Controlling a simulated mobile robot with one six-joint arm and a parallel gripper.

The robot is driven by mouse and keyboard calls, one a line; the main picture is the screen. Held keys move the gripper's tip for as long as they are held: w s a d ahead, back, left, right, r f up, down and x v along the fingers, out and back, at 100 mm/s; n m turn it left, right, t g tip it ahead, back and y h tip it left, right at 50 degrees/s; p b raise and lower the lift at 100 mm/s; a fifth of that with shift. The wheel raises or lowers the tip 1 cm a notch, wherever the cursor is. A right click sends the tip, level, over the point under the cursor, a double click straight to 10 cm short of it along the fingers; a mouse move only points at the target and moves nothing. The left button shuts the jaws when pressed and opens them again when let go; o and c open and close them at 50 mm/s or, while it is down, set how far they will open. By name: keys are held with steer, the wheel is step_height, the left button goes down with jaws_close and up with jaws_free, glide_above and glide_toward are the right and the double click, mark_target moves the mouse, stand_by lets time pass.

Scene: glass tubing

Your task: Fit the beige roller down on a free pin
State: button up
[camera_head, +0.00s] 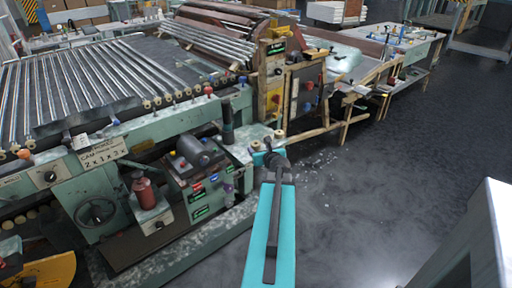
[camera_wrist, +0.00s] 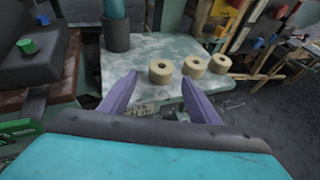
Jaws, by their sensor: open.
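Three beige rollers stand on a pale, worn ledge (camera_wrist: 140,48) in the wrist view: a near one (camera_wrist: 161,71), a middle one (camera_wrist: 194,65) and a far right one (camera_wrist: 221,62). Each has a dark hole in its top. My gripper (camera_wrist: 160,84) is open, with its two purple fingers spread and the near roller showing just beyond and between the tips. I cannot tell the height gap. In the head view two rollers show (camera_head: 256,145) (camera_head: 280,134) beside my dark wrist; the fingers are hidden there. Small beige rollers (camera_head: 147,103) line the conveyor's edge; a free pin cannot be made out.
A dark upright post (camera_wrist: 117,38) with a teal upper part stands on the ledge left of the rollers. A dark motor-like block (camera_head: 198,152) and labelled control box (camera_head: 205,190) stand left of my arm. Wooden framing (camera_head: 325,128) lies beyond; open floor (camera_head: 390,170) is at right.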

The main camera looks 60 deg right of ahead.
mark_target(258, 146)
steer(key=shift+x, duration=2.6)
steer(key=shift+s+d, duration=0.1)
steer(key=c, duration=1.2)
steer(key=shift+o, duration=0.2)
steer(key=shift+r, duration=0.1)
